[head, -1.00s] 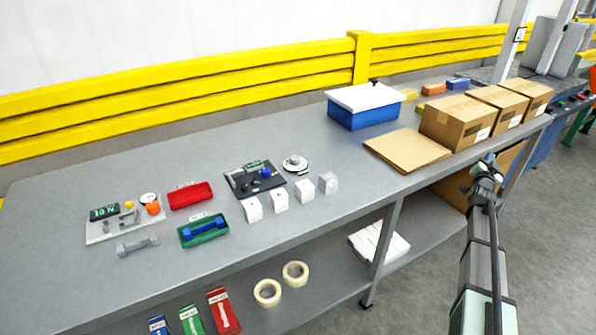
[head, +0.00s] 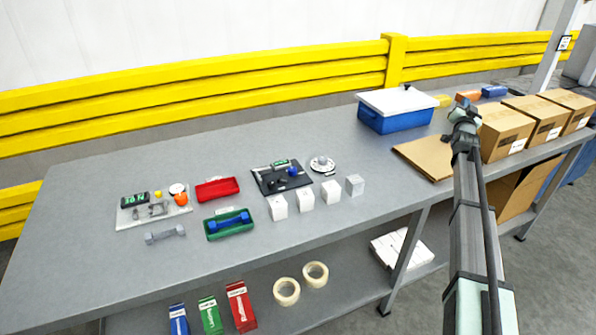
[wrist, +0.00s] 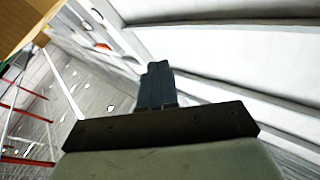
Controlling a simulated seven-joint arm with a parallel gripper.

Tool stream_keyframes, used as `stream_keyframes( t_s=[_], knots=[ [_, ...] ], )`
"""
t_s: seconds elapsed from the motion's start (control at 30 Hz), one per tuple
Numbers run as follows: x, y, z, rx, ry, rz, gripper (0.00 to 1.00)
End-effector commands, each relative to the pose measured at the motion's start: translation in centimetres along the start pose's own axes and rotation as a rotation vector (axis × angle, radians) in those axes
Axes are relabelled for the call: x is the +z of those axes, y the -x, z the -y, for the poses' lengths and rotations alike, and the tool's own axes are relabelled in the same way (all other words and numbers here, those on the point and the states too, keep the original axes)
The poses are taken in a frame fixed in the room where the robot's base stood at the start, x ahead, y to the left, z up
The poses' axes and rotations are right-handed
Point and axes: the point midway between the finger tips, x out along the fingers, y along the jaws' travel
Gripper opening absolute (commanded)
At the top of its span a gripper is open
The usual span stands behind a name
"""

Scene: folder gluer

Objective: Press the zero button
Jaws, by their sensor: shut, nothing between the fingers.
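A light panel (head: 128,217) lies at the left of the grey bench. It carries a dark display with green characters (head: 134,199), a small yellow button (head: 158,194), a white round part (head: 177,188) and an orange knob (head: 181,199). A dark panel (head: 268,190) near the bench middle carries a small green display (head: 280,163) and a blue knob (head: 292,171). No label reading zero is legible, so I cannot tell which part is the zero button. My gripper (head: 464,104) is shut and empty, high at the right, far from both panels. Its closed fingers show in the wrist view (wrist: 157,85).
A blue bin with a white lid (head: 398,119), flat cardboard (head: 412,154) and boxes (head: 508,132) are near my arm. Red (head: 217,196) and green (head: 211,236) trays, a grey dumbbell (head: 165,235) and several white blocks (head: 305,201) stand near the panels. The bench's left end is clear.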

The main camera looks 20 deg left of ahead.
Motion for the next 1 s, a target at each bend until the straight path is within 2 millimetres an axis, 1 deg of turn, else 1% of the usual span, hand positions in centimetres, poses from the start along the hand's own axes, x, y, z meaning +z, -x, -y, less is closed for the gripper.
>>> stream_keyframes(
  t_s=[0.03,0.17,0.2,0.27,0.3,0.47,0.6,0.67,0.7,0.77,0.8,0.87,1.0],
  knots=[
    [1.1,-0.2,2.0,-0.017,0.004,0.028,0.0],
    [3.6,-0.3,6.6,-0.052,0.019,0.101,0.0],
    [4.4,-0.3,8.0,-0.063,0.023,0.124,0.0],
    [5.5,-0.2,10.1,-0.078,0.031,0.157,0.0],
    [6.2,-0.1,11.5,-0.089,0.036,0.179,0.0],
    [9.2,0.7,17.2,-0.128,0.064,0.267,0.0],
    [11.7,1.7,22.1,-0.161,0.091,0.342,0.0],
    [12.8,2.2,24.2,-0.174,0.103,0.374,0.0],
    [13.5,2.6,25.6,-0.182,0.112,0.395,0.0],
    [14.5,3.2,27.6,-0.195,0.127,0.426,0.0],
    [15.1,3.7,29.1,-0.204,0.137,0.446,0.0],
    [16.1,4.5,31.1,-0.215,0.153,0.477,0.0],
    [18.2,6.5,35.9,-0.24,0.19,0.548,0.0]
  ],
)
